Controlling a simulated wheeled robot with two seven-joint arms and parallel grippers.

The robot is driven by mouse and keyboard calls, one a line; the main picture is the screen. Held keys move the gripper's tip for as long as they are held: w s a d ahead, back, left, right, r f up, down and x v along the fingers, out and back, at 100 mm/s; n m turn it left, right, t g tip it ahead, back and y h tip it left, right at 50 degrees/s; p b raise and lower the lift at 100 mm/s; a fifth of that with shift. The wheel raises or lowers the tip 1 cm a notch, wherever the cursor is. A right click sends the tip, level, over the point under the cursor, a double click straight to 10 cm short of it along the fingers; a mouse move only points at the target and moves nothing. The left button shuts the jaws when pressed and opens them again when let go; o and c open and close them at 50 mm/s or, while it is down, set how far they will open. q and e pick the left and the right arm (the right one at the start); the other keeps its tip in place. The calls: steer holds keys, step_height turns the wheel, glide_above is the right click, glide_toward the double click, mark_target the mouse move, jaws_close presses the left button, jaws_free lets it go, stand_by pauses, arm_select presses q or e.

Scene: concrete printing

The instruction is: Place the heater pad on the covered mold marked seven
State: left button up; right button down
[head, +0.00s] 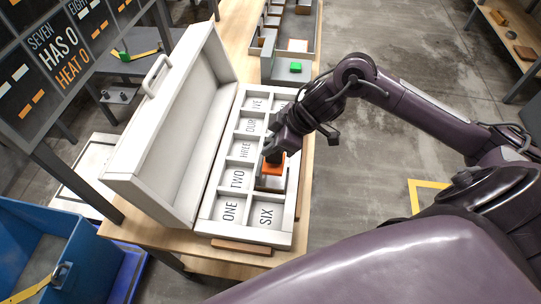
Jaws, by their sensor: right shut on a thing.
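An open white case (206,198) lies on the wooden table, with its lid (170,130) raised on the left. Its tray holds square compartments marked ONE, TWO, THREE, FOUR, FIVE and SIX. My right gripper (272,155) is shut on an orange pad (273,168), likely the heater pad, over the right column just beyond the SIX compartment (266,213). The arm and pad hide much of that column, and I see no seven marking on a mold. Whether the pad touches anything beneath cannot be told. My left gripper is out of view.
A dark board (55,50) at upper left reads SEVEN HAS 0, HEAT 0. A blue bin (30,245) is at lower left. Floor is open right of the table.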

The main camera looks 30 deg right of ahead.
mark_target(267, 161)
steer(key=shift+f, duration=0.55)
step_height(267, 161, down, 4)
steer(key=shift+f, duration=0.2)
steer(key=c, duration=1.4)
jaws_free()
steer(key=shift+f, duration=0.15)
steer(key=v, duration=1.2)
